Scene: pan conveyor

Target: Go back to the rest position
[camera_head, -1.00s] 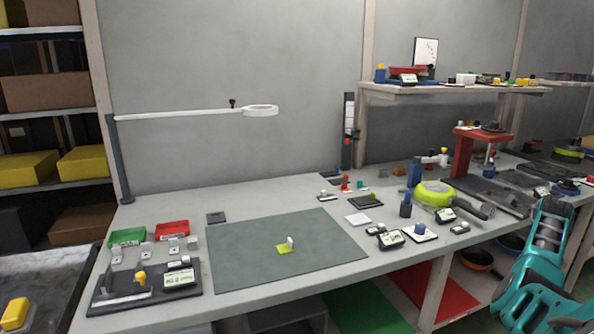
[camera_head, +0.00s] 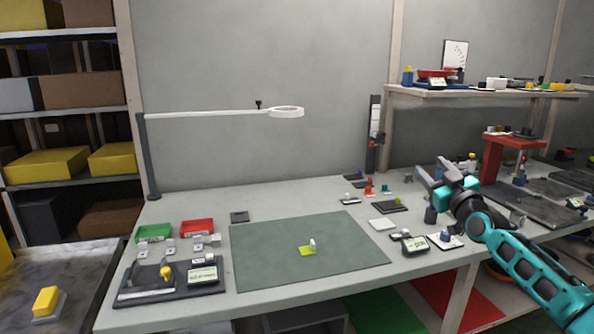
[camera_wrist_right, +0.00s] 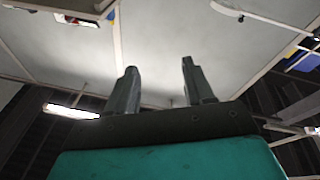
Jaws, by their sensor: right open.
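My right gripper (camera_head: 432,178) is raised over the right part of the workbench, at the end of the teal arm that comes in from the lower right. Its two fingers are apart with nothing between them. The right wrist view shows the same open fingers (camera_wrist_right: 158,90) pointing up toward the ceiling and wall. My left gripper is not in view.
The workbench (camera_head: 215,308) has a green mat (camera_head: 270,265) with a small white piece on a lime square. Green (camera_head: 154,232) and red (camera_head: 197,227) trays stand at left. A lamp arm (camera_head: 200,114) spans above. A red stand (camera_head: 505,143) is at right.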

